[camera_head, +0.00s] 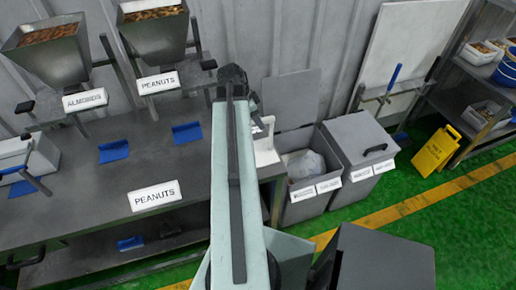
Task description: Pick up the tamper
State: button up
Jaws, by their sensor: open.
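I cannot pick out a tamper with certainty in the head view. My own pale green arm runs up the middle of the picture to a dark joint and covers part of the right end of the table. The jaws of my gripper do not show; they are hidden behind the arm or out of the picture. Small blue pieces lie on the grey metal table (60,222), one at the left (114,151) and one nearer the middle (187,132). Their exact kind is too small to tell.
Hoppers labelled almonds (58,60) and peanuts (158,36) stand over the table. A peanuts sign (154,196) is at its front. Grey bins (362,142) stand right of it. A yellow floor sign (436,151) and shelves (480,72) are farther right. Green floor is open at the right.

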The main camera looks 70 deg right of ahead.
jog(key=b+x, duration=0.3)
jog(key=x, duration=0.1)
jog(key=shift+s+d+f+b, duration=0.1)
jog(key=shift+d+f+b, duration=0.05)
jog(key=shift+f+b, duration=0.2)
grip_shut()
dwell(1.0)
